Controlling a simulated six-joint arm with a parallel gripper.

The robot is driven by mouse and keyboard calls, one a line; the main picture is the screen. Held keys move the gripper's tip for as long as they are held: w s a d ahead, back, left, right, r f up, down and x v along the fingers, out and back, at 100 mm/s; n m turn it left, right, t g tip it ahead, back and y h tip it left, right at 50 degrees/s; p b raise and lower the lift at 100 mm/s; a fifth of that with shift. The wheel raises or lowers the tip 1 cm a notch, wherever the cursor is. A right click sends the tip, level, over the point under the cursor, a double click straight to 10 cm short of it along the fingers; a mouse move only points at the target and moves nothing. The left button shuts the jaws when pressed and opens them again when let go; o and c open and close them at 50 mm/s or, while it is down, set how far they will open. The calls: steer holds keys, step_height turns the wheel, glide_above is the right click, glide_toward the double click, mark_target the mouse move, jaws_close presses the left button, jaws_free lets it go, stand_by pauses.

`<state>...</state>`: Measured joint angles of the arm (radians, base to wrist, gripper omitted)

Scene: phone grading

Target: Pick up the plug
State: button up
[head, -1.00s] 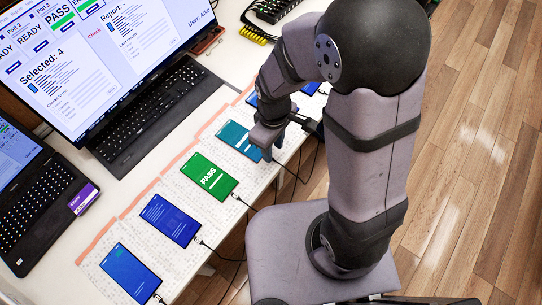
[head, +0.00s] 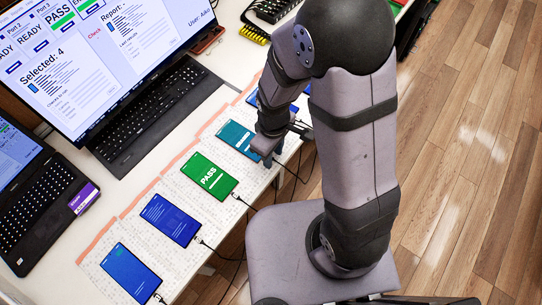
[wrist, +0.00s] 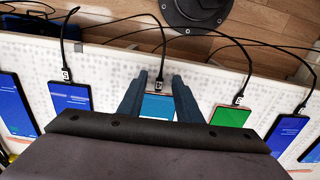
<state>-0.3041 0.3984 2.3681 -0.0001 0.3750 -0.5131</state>
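The plug (wrist: 159,84) is a small labelled connector on a black cable, at the end of the phone with the teal screen (head: 236,138). In the wrist view it sits between the two blue-grey fingers of my gripper (wrist: 157,88). The fingers are apart, one on each side of the plug, with visible gaps. The teal phone (wrist: 158,106) shows partly between the fingers. In the head view my gripper (head: 268,158) is at that phone's cable end, near the table edge, and hides the plug.
Other cabled phones lie in a row, including a green PASS phone (head: 209,177) and a blue one (head: 171,220). Their cables hang over the table edge. A keyboard (head: 150,115), a monitor (head: 120,40) and a laptop (head: 40,190) stand behind the row.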

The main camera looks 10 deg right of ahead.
steer(key=shift+f, duration=0.15)
steer(key=shift+c, duration=0.6)
jaws_close()
step_height(320, 180, up, 10)
steer(key=shift+r, duration=0.25)
stand_by(0.4)
